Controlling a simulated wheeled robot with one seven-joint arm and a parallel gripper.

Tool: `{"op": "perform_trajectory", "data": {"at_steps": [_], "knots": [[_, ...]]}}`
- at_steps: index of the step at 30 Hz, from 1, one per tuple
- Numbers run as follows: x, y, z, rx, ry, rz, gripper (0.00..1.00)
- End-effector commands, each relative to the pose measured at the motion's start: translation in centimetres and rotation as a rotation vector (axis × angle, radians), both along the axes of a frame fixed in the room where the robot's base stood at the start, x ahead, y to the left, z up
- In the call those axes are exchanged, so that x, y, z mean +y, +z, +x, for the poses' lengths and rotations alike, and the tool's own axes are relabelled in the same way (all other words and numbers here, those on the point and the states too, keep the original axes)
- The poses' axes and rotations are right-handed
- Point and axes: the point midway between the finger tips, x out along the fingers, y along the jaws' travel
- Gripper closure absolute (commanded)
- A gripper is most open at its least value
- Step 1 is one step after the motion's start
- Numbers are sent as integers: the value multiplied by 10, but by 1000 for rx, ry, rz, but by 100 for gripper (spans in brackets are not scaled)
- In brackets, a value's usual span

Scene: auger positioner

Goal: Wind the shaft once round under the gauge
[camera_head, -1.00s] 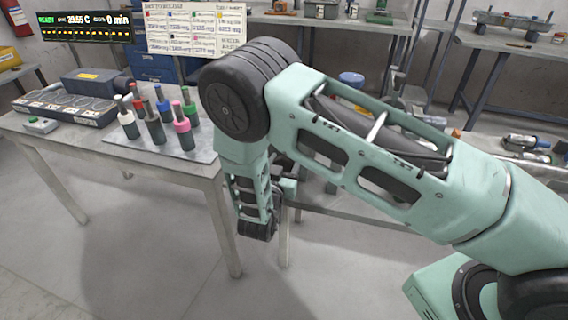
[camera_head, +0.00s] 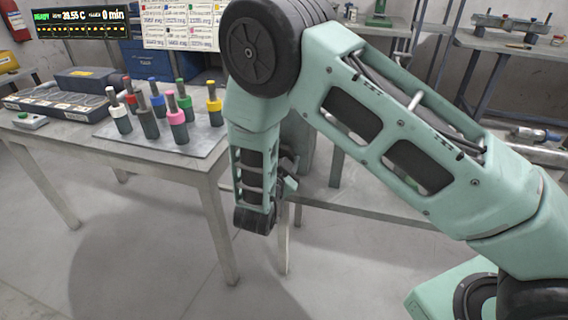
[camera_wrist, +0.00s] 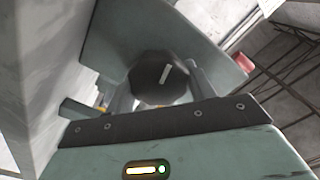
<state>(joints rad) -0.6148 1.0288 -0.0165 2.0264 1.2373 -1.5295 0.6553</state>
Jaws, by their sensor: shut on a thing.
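In the wrist view a dark, many-sided knob (camera_wrist: 158,80) with a white line across its face sits in front of a grey-green plate or housing (camera_wrist: 120,32). My gripper (camera_wrist: 150,98) is shut on this knob. The white line stands near upright, leaning a little to the right. In the head view my arm covers the knob and most of the gripper. I cannot make out the shaft or the gauge for certain in either view.
A table (camera_head: 207,170) at left bears a plate with several dark cylinders with coloured tops (camera_head: 178,118) and a grey device (camera_head: 90,78). A lit display (camera_head: 80,22) and a chart (camera_head: 180,24) are behind. Another bench (camera_head: 500,40) stands at back right. Open floor lies in front.

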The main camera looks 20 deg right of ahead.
Motion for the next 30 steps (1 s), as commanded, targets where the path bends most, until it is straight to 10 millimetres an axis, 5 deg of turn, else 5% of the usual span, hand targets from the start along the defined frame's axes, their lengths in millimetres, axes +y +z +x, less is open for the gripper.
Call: {"op": "perform_trajectory", "data": {"at_steps": [12, 30], "knots": [[0, -5, -1, -158, 2, 220, 68], [0, -3, -2, -201, 3, 283, 68]]}}
